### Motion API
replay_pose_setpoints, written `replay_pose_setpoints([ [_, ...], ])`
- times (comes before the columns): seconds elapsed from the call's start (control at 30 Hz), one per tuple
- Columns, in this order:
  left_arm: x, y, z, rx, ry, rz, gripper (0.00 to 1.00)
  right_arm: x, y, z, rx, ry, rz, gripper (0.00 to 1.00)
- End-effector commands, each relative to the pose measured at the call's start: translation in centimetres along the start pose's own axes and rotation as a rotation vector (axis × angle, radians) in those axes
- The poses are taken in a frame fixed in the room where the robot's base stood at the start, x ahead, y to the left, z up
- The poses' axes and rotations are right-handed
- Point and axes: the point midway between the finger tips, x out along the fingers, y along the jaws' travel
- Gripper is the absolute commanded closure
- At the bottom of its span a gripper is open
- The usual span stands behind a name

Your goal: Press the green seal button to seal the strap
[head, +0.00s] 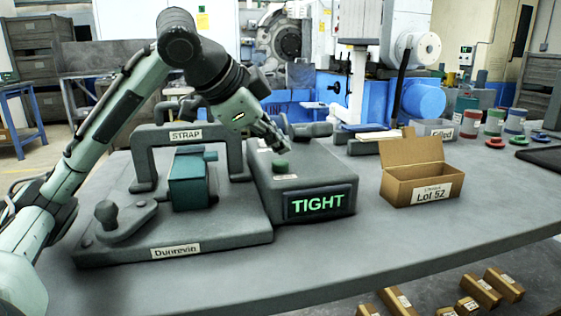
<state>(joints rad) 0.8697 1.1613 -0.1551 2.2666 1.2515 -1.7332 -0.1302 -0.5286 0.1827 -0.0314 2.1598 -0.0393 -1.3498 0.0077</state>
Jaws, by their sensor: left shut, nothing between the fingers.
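The green seal button (280,165) sits on top of the grey sealer box, whose front display (319,203) reads "TIGHT" in green. My left gripper (281,146) is shut and empty, with its fingertips just above the button and pointing down toward it; I cannot tell whether they touch. The strapping machine (185,249) has a grey arch labelled "STRAP" (186,135). A teal block (190,182) stands under the arch. The strap itself cannot be made out. A grey lever with a knob (115,218) is at the front left. My right gripper is not in view.
An open cardboard box labelled "Lot 52" (418,187) stands right of the sealer. A bin labelled "Filled" (434,129) and several coloured containers are at the back right. The table's front right is clear. Small brown boxes (481,292) lie below the table's edge.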

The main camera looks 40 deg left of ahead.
Motion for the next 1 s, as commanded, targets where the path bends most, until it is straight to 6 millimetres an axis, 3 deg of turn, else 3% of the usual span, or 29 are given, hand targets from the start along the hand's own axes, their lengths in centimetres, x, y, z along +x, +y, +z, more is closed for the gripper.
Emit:
replay_pose_setpoints([
  [1.0, 0.67, 0.49, 0.49, 0.0, 0.0, 0.0, 1.0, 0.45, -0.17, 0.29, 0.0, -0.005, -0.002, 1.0],
])
